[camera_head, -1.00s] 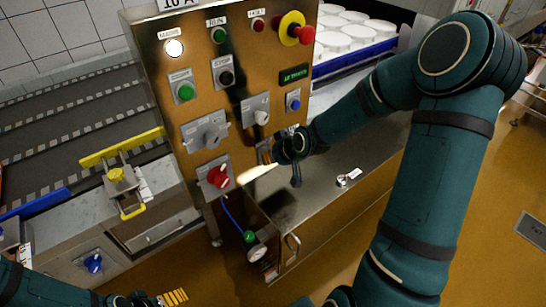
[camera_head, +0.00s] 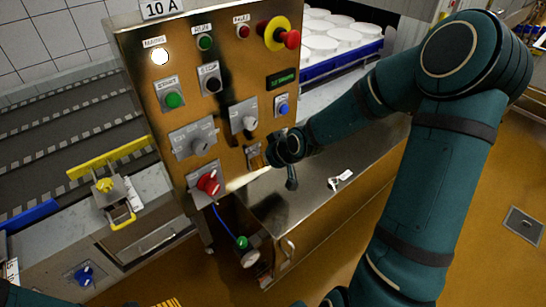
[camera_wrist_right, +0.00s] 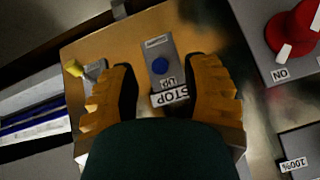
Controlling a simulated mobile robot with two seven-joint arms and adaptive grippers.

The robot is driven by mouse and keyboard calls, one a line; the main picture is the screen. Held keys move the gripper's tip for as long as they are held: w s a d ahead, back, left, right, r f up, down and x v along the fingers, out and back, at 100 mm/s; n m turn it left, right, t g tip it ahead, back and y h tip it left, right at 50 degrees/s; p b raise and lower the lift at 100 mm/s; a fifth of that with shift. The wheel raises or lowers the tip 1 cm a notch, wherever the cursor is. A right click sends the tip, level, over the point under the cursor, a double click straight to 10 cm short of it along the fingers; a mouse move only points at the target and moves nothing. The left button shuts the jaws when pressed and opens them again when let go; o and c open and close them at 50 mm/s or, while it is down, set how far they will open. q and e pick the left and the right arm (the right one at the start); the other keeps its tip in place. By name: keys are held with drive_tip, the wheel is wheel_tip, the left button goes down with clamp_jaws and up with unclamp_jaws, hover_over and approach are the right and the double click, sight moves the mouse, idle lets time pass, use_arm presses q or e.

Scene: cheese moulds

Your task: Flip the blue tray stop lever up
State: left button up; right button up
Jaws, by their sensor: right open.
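The tray stop lever shows in the right wrist view as a round blue tip (camera_wrist_right: 160,66) on a grey plate marked UP and STOP. I see it nearly end-on, so its tilt is hard to tell. My right gripper (camera_wrist_right: 160,95) is open, one ribbed orange finger on each side of this plate. I cannot tell whether either finger touches the lever. In the head view my right gripper (camera_head: 268,155) is at the lower right of the control panel (camera_head: 235,145) and hides most of the lever. Only a yellow ribbed bit of my left gripper (camera_head: 165,303) shows at the bottom edge.
A red switch (camera_head: 208,182) and a grey dial (camera_head: 195,140) sit left of my right gripper. A blue button (camera_head: 283,106) and a red emergency stop (camera_head: 285,36) are above. A steel ledge (camera_head: 310,190) lies below. A conveyor (camera_head: 70,150) runs at left.

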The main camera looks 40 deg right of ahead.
drive_tip(key=shift+v, duration=2.55)
drive_tip(key=shift+s, duration=0.1)
drive_tip(key=s+a+f+m+g+y, duration=0.15)
drive_tip(key=a+f+y, duration=0.25)
drive_tip(key=a+f, duration=1)
drive_tip(key=s+a+f+g+h, duration=0.1)
drive_tip(key=s+a+f+g, duration=0.3)
drive_tip(key=s+a+f, duration=0.5)
drive_tip(key=shift+s+n+g+h, duration=0.35)
drive_tip(key=shift+s+h, duration=0.05)
drive_tip(key=shift+s, duration=0.45)
